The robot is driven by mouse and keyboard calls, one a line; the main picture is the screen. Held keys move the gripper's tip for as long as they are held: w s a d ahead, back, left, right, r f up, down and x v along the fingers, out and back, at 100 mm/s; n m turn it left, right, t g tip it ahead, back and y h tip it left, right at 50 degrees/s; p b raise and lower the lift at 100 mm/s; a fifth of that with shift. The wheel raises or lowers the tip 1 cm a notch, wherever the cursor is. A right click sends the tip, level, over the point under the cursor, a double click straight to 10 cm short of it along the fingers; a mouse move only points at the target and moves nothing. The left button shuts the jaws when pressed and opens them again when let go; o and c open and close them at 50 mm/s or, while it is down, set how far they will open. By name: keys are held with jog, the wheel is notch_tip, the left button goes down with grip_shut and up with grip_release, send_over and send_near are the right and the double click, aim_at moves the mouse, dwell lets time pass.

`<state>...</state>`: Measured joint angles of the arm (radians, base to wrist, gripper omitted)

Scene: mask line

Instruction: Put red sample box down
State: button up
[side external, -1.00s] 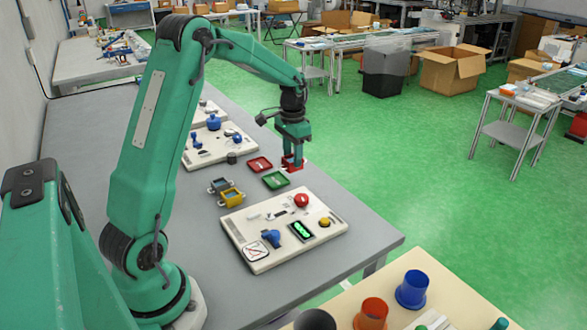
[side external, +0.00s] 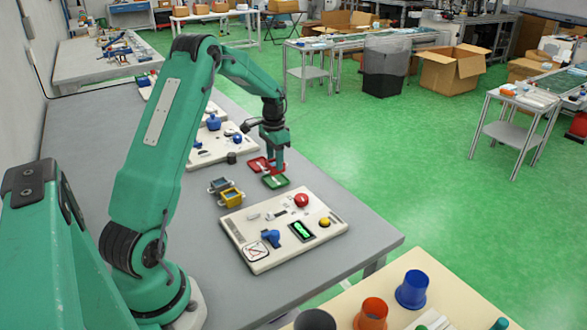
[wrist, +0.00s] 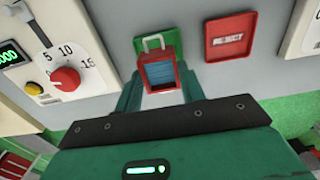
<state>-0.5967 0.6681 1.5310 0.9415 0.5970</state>
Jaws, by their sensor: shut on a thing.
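The red sample box (wrist: 160,73) has a blue inside and a pale handle. My gripper (side external: 278,161) is shut on it, with a finger on each side in the wrist view. The box also shows in the side view (side external: 280,168), partly hidden by the fingers. It is beside the red and green trays. In the wrist view its handle end overlaps the green tray (wrist: 141,46). The gap below the box is hard to tell. The red tray (wrist: 231,35), marked REJECT, lies to the right and is empty. The green tray also shows in the side view (side external: 276,183).
A yellow box (side external: 231,198) and a blue-grey box (side external: 218,185) stand left of the trays. A panel with a red knob (side external: 301,200) lies in front, and another panel (side external: 205,158) lies behind. The grey table's right edge is close to my gripper.

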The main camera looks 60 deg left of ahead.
jog(key=shift+f, duration=1.75)
jog(key=shift+f, duration=0.15)
jog(key=o, duration=1)
jog(key=shift+c, duration=0.2)
notch_tip(320, 180, up, 12)
jog(key=shift+r, duration=0.2)
